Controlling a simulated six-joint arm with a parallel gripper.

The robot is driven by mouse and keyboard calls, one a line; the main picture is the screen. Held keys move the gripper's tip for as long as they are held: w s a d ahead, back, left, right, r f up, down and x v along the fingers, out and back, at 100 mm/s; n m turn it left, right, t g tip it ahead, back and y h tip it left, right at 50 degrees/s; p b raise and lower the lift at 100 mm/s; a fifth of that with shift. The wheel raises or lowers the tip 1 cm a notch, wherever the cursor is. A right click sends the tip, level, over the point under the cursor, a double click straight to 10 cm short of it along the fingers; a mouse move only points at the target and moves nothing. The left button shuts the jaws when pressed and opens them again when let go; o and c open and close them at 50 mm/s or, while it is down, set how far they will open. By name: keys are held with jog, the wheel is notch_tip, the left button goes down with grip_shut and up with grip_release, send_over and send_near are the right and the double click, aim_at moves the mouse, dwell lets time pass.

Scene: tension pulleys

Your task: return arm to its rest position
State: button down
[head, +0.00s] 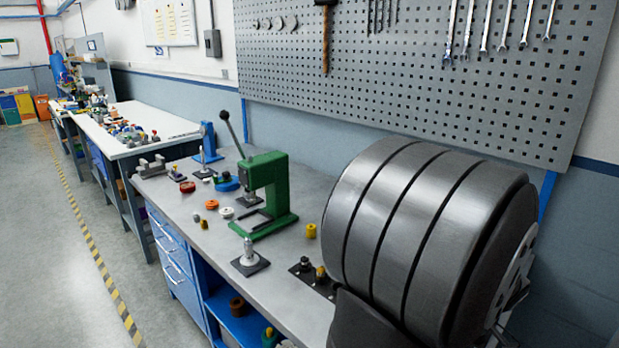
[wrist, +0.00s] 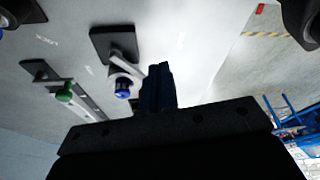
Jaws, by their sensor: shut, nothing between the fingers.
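My gripper (wrist: 158,72) shows in the wrist view, with its dark blue fingers together and nothing between them. It is apart from the things on the grey bench top. Beside it to the left is a pale metal post with a blue end (wrist: 123,94) on a dark square base. Further left is a metal piece with a green knob (wrist: 64,96). I cannot make out my gripper in the head view.
The workbench (head: 305,240) carries a green lever press (head: 268,190), a dark plate with two small fittings (head: 311,276), a post on a square base (head: 249,259) and several small coloured parts. A perforated tool panel (head: 400,95) stands behind. Open floor (head: 50,250) lies left.

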jog(key=shift+s+d+n+g, duration=0.25)
jog(key=shift+d+n, duration=0.2)
jog(key=shift+n, duration=0.45)
jog(key=d, duration=0.2)
jog(key=s+d+r, duration=0.1)
jog(key=d, duration=0.1)
jog(key=shift+s+d, duration=0.1)
jog(key=w+v, duration=0.1)
jog(key=v, duration=0.8)
jog(key=shift+s+r, duration=0.35)
jog(key=shift+s, duration=0.1)
